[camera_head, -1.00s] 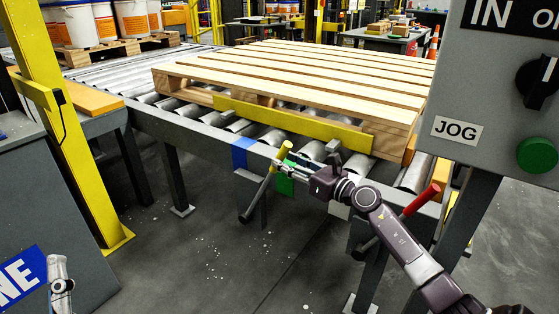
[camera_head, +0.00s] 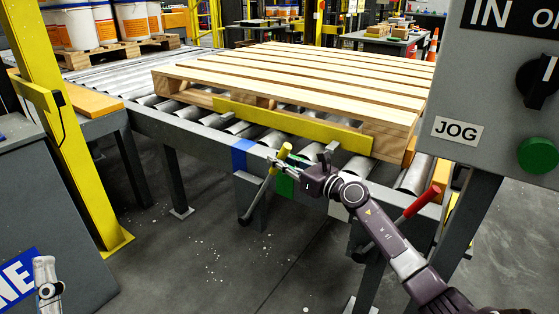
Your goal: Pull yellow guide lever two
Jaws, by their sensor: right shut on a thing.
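The yellow-handled lever (camera_head: 284,151) stands at the near side rail of the roller conveyor, tilted, with its grey rod running down to the lower left. My right gripper (camera_head: 277,164) is shut on this lever just below its yellow grip; the fingertips are small in the picture. A yellow guide bar (camera_head: 290,124) lies along the near side of the wooden pallet (camera_head: 300,80) on the rollers. At the lower left edge part of my left arm (camera_head: 46,280) shows; its fingers are not visible.
A red-handled lever (camera_head: 422,202) stands right of my right wrist, close to my forearm. A grey control panel (camera_head: 510,110) marked JOG fills the upper right. A yellow post (camera_head: 65,110) stands at left. Pails (camera_head: 75,28) stand on another pallet behind.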

